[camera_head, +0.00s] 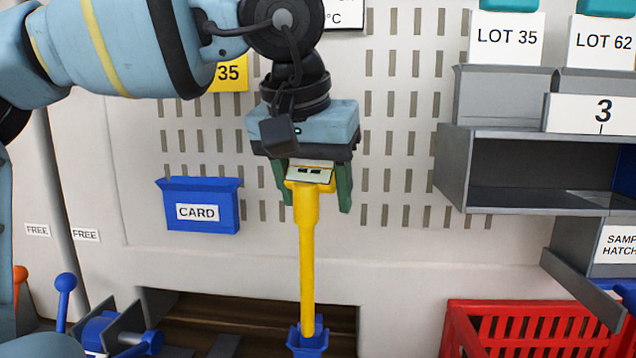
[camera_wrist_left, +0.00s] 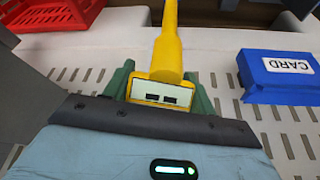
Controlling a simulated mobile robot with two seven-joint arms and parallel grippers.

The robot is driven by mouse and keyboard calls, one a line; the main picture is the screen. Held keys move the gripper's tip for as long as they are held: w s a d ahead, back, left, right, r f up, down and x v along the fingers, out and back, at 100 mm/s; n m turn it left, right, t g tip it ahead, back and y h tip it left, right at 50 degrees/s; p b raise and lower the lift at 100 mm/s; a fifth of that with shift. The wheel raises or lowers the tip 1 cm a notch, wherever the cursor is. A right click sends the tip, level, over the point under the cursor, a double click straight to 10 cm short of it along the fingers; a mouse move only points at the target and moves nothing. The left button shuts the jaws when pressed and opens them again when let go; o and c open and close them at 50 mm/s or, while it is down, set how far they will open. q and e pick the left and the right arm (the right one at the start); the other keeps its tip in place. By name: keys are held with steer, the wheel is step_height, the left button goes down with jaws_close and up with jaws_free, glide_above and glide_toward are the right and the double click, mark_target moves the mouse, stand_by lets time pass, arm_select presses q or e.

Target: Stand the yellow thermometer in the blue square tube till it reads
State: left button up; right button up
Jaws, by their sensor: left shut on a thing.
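The yellow thermometer (camera_head: 307,245) hangs upright, with its small display head at the top and its stem pointing down. My left gripper (camera_head: 314,196) is shut on the thermometer's head, one green finger on each side. The head also shows between the fingers in the left wrist view (camera_wrist_left: 165,78). The display shows two dark marks, too small to read for sure. The blue square tube (camera_head: 307,345) is at the bottom edge of the head view. The stem's lower end meets the tube's mouth and its tip is hidden; how deep it sits cannot be told. My right gripper is not in view.
A blue CARD box (camera_head: 200,205) hangs on the slotted panel to the left. A red crate (camera_head: 540,315) stands at the lower right, below grey shelves (camera_head: 540,170). A dark recess (camera_head: 235,315) lies behind the tube. Blue-handled levers (camera_head: 65,285) stand at the lower left.

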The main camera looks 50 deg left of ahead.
arm_select(q)
steer(key=shift+f+b, duration=2.8)
steer(key=shift+f, duration=3)
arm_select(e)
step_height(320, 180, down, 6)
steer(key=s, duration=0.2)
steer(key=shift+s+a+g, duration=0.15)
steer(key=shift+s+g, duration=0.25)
arm_select(q)
steer(key=shift+f, duration=0.1)
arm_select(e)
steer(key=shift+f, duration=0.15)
arm_select(q)
steer(key=o, duration=1.4)
steer(key=shift+c, duration=0.2)
